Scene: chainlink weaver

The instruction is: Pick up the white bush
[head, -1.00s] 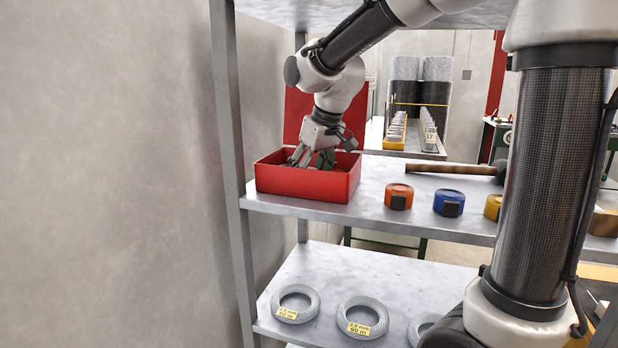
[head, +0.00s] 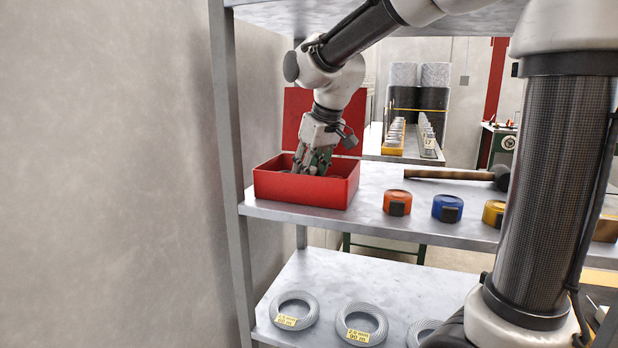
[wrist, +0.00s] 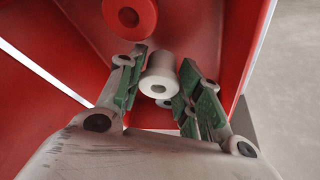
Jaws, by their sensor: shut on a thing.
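The white bush (wrist: 160,75), a small flanged cylinder with a hole in its end, shows in the wrist view between the two green-padded fingers of my gripper (wrist: 163,88). The fingers are closed in on it from both sides. In the head view my gripper (head: 311,170) points down into the open red box (head: 300,190) on the shelf. The box wall hides the bush and the fingertips there.
A red bush (wrist: 130,14) lies in the box near the white one, and another pale part shows partly behind the white bush.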

